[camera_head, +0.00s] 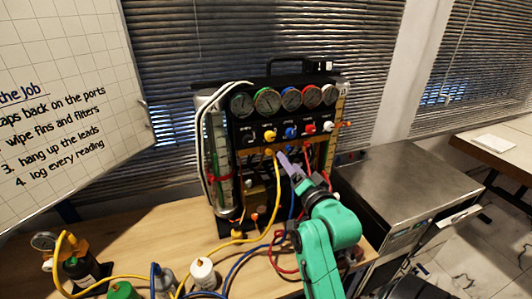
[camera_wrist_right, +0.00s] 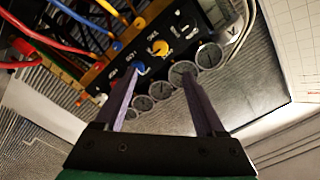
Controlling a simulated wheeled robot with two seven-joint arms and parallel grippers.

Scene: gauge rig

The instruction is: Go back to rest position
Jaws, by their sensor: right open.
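My right gripper (camera_head: 284,160) is in front of the gauge rig (camera_head: 262,128), near its row of ports below the knobs. In the right wrist view the two purple fingers (camera_wrist_right: 160,105) are apart, with nothing held between them. Past the fingertips are a blue knob (camera_wrist_right: 139,67) and a yellow knob (camera_wrist_right: 162,47). In the head view the yellow knob (camera_head: 269,135) and blue knob (camera_head: 290,132) are above the fingertips. I cannot tell whether the fingers touch the rig. My green right arm (camera_head: 320,250) reaches in from the bottom. My left gripper is not in view.
Yellow (camera_head: 277,205), blue and red hoses hang from the rig over the wooden bench (camera_head: 140,225). Several bottles, one a white bottle (camera_head: 203,274), stand at the front left. A steel cabinet (camera_head: 400,185) stands right. A whiteboard (camera_head: 65,90) is at left.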

